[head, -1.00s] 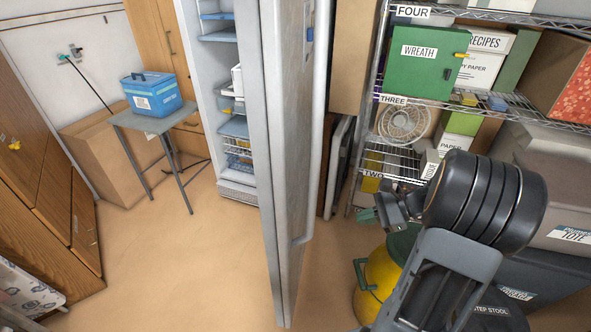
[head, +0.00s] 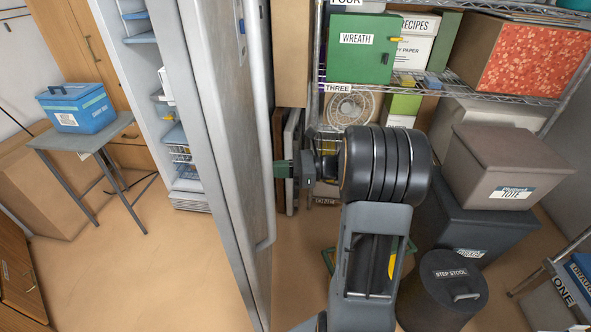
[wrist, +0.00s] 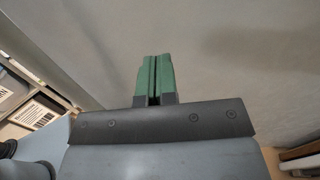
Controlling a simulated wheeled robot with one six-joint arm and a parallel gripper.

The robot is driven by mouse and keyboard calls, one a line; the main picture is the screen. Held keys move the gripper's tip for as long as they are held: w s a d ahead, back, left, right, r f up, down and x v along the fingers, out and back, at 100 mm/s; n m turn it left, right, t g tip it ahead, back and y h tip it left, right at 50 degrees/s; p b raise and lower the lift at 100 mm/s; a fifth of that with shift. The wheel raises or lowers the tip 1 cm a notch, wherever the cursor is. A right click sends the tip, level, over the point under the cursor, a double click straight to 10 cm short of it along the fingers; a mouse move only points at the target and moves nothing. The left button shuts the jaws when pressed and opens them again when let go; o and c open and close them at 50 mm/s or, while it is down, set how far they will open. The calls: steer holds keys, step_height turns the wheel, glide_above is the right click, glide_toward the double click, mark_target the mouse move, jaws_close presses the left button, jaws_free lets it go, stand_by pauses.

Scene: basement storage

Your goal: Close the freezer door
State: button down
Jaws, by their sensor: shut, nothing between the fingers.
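The freezer door (head: 235,160) stands wide open, with its outer face and long vertical handle (head: 262,130) turned toward the right. The freezer interior (head: 165,110) shows to the left of the door, with shelves and bins inside. My gripper (head: 282,169) is to the right of the door, close to its outer face, with its green fingers pointing left toward it. In the wrist view my gripper (wrist: 154,78) is shut and empty, with a pale grey surface filling most of the view ahead. I cannot tell whether the fingertips touch the door.
A small table (head: 85,140) with a blue cooler (head: 75,107) stands left of the freezer. A wire shelf unit (head: 500,85) stands behind my arm. A step stool (head: 450,285) and a grey tote (head: 510,175) are at the right.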

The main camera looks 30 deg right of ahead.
mark_target(252, 170)
steer(key=shift+x, duration=2.15)
steer(key=shift+a, duration=0.1)
